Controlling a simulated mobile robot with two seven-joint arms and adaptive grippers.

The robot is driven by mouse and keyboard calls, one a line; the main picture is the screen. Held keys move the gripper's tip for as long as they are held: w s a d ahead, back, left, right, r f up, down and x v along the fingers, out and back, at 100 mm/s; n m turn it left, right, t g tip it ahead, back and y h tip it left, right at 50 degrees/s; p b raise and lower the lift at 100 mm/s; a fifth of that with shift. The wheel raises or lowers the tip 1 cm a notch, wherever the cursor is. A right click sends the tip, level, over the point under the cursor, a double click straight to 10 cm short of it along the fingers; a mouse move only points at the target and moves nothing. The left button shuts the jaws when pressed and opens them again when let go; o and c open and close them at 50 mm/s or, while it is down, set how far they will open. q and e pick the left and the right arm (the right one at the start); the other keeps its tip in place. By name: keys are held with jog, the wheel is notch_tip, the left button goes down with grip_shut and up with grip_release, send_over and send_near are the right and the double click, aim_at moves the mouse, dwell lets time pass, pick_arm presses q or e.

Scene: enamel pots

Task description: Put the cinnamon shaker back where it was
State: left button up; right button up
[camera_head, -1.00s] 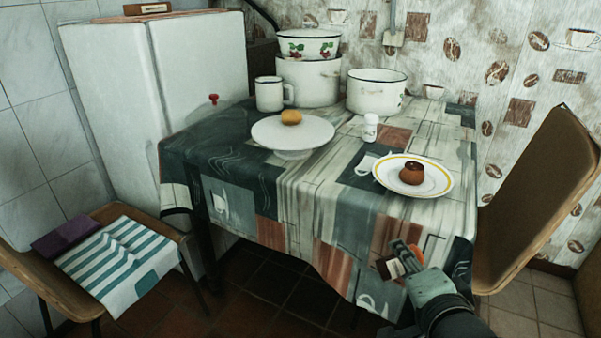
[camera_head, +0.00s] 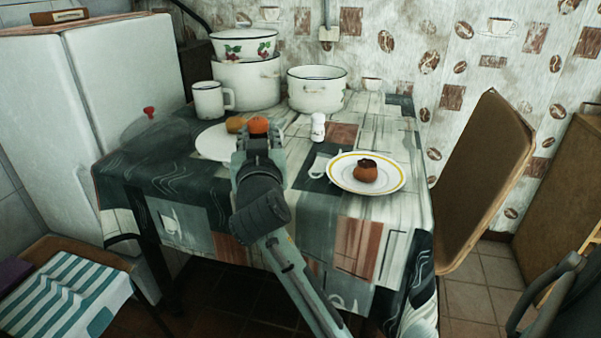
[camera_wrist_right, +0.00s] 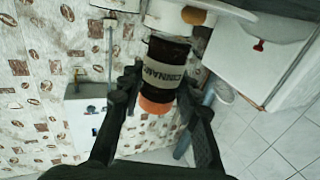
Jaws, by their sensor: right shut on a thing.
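The cinnamon shaker (camera_wrist_right: 165,70) is a dark jar with an orange cap and a pale label that reads in part "CINNAM". My right gripper (camera_wrist_right: 157,92) is shut on it, a finger on each side. In the head view, my right gripper (camera_head: 260,150) is over the table's near left part, in front of the white cake stand (camera_head: 212,146). Only the orange cap (camera_head: 258,125) of the shaker shows clearly there; my gripper hides the rest. I cannot tell its height above the cloth.
A white shaker (camera_head: 318,128) and a yellow-rimmed plate (camera_head: 340,183) with a small brown cake stand to the right. A bun (camera_head: 235,125) sits on the cake stand. A white mug (camera_head: 208,102) and enamel pots (camera_head: 317,92) stand behind. A chair (camera_head: 485,185) is at the right.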

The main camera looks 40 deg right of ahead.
jog(key=d+f, duration=0.2)
jog(key=d, duration=0.1)
jog(key=d+f, duration=0.2)
jog(key=d, duration=0.1)
jog(key=d+f, duration=0.2)
jog(key=d, duration=0.1)
jog(key=shift+w+d, duration=0.15)
jog(key=shift+d, duration=0.25)
jog(key=shift+d+f, duration=0.15)
jog(key=shift+f, duration=0.05)
notch_tip(320, 180, down, 4)
jog(key=shift+r, duration=0.25)
jog(key=shift+f, duration=0.25)
jog(key=o, duration=1.2)
pick_arm(q)
jog(key=shift+r, duration=0.3)
jog(key=shift+r, duration=0.1)
